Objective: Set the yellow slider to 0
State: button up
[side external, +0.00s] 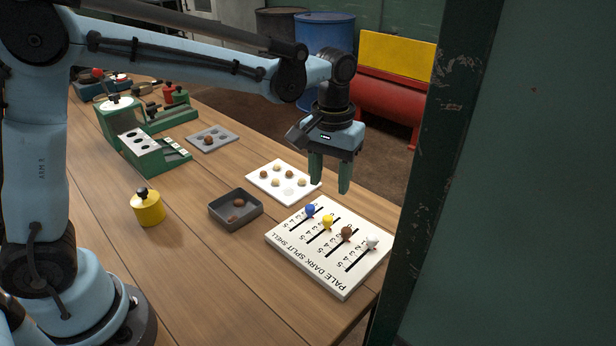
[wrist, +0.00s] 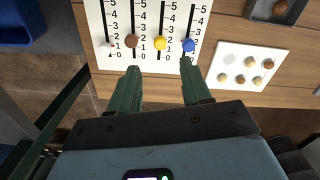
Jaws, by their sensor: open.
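The white slider board (side external: 297,263) lies at the table's near right, with scales numbered from 0 to 5. Its yellow slider knob (side external: 327,222) shows in the wrist view (wrist: 160,43) near the 0 end, around the 1 mark; the raised knob makes the exact value hard to read. A blue knob (wrist: 188,45) is to its right in that view, and brown (wrist: 131,41) and white (wrist: 106,46) knobs are to its left. My gripper (side external: 330,187) is open and empty above the board's 0 end. In the wrist view its fingers (wrist: 160,68) straddle the yellow column, apart from the knob.
A white tray (side external: 265,182) with several round pieces lies beside the board. A dark green post (side external: 437,150) rises close at the right. The front middle of the table is clear.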

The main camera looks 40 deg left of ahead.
aim_at(328, 218)
notch_tip(328, 218, down, 9)
jog(key=shift+r, duration=0.15)
dwell(0.4)
grip_shut()
